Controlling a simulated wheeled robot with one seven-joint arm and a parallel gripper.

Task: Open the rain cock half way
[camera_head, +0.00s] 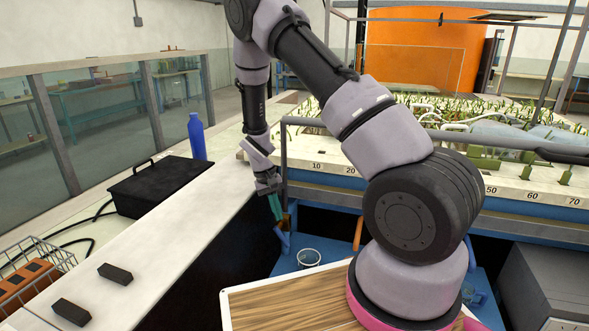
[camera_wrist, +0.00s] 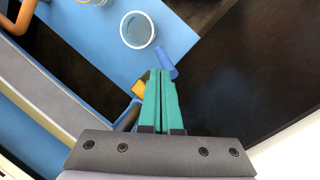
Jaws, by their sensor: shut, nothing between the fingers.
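My gripper (camera_head: 276,208) points down at the end of the white ledge, beside the planted bed. Its teal fingers are shut and empty, and they also show in the wrist view (camera_wrist: 162,78). A blue lever-like piece (camera_wrist: 169,62) lies just beyond the fingertips, with a brass-yellow piece (camera_wrist: 138,90) to their left. In the head view the blue piece (camera_head: 284,241) slants below the fingers. These look like the rain cock's handle and body, partly hidden by the fingers. I cannot tell whether the fingers touch the handle, nor its exact turn.
A clear cup (camera_head: 308,258) stands on the blue surface below, near an orange pipe (camera_head: 358,233). The planted bed (camera_head: 330,172) has a numbered front edge. A black box (camera_head: 160,186) and blue bottle (camera_head: 197,136) stand left, with two black blocks (camera_head: 115,274) on the ledge.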

